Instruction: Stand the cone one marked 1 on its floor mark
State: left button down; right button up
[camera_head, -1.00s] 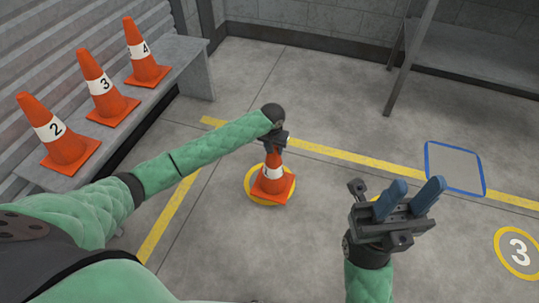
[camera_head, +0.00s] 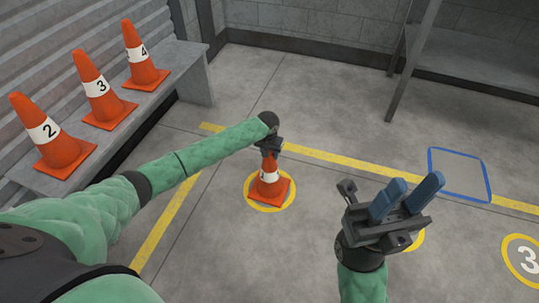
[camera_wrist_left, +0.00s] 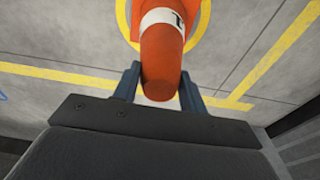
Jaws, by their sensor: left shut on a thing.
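The orange cone one (camera_head: 266,189), with a white band, is upright over a yellow-ringed floor mark (camera_head: 290,203). Its base looks to be inside the ring; I cannot tell for sure whether it touches the floor. My left gripper (camera_head: 268,150) is shut on the cone's top from above. The left wrist view shows the cone (camera_wrist_left: 163,60) between the two blue fingers, with the yellow ring (camera_wrist_left: 122,18) beyond it. The number on the band is only partly seen. My right gripper (camera_head: 418,190) is open and empty, in the air to the right.
Cones marked 2 (camera_head: 58,150), 3 (camera_head: 100,103) and 4 (camera_head: 143,68) stand on a bench (camera_head: 190,75) at the left. Mark 3 (camera_head: 525,260) is at the right edge. A blue-outlined square (camera_head: 460,173) lies on the floor at the right. Floor around the cone is clear.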

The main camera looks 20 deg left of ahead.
pick_arm(q)
jog(key=shift+r, duration=0.1)
jog(key=c, duration=0.8)
grip_release()
